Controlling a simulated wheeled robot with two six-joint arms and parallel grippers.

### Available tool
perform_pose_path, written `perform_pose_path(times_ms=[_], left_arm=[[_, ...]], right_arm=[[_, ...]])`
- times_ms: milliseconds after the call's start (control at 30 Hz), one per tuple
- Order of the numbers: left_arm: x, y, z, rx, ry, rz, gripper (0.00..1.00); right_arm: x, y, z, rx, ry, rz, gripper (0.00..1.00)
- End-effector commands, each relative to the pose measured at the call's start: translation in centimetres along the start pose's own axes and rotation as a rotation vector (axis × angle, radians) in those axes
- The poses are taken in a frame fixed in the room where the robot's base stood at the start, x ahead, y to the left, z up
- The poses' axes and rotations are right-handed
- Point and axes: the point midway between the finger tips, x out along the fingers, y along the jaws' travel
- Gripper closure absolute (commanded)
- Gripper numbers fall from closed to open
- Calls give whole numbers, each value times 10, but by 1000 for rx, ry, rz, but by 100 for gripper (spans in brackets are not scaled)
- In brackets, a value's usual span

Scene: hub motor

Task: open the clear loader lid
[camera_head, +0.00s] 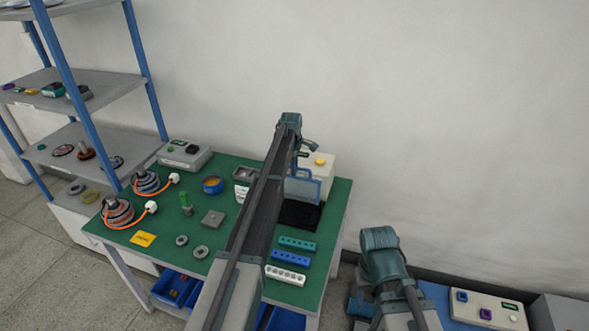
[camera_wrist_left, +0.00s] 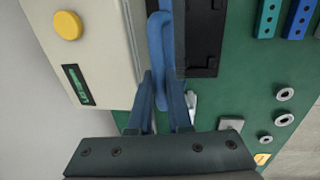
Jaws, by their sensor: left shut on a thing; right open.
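The loader is a pale box (camera_head: 316,180) with a yellow button, at the back right of the green table, with a black bed (camera_head: 300,214) in front of it. Its blue-edged lid (camera_head: 303,189) looks raised from the bed, at an angle I cannot measure. In the left wrist view the lid's blue edge (camera_wrist_left: 156,45) runs between the fingers of my left gripper (camera_wrist_left: 161,88), which is shut on it. My left arm crosses the table and hides part of the loader. My right gripper (camera_head: 361,300) is open, right of the table, partly hidden by its own wrist.
Green, blue and white hole blocks (camera_head: 290,257) lie in front of the black bed. Wired motors (camera_head: 118,211), small rings and a grey box (camera_head: 184,156) occupy the table's left side. A shelf rack (camera_head: 96,140) stands left. A control box (camera_head: 488,309) sits at lower right.

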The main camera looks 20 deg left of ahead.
Motion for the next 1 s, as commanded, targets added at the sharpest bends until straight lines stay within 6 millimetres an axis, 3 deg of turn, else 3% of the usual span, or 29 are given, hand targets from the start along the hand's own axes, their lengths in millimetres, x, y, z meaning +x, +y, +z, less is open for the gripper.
perform_pose_path(times_ms=[100,133,200,667,1000], left_arm=[[0,0,0,1,-1,1,100],[0,0,0,1,-1,1,78],[0,0,0,1,-1,0,70],[-3,0,0,0,0,0,70],[-36,0,0,0,0,0,70]], right_arm=[[0,0,0,0,0,0,50],[0,0,0,0,0,0,50],[0,0,0,0,0,0,50],[-3,0,0,0,0,0,50],[-36,3,2,-1,0,0,50]])
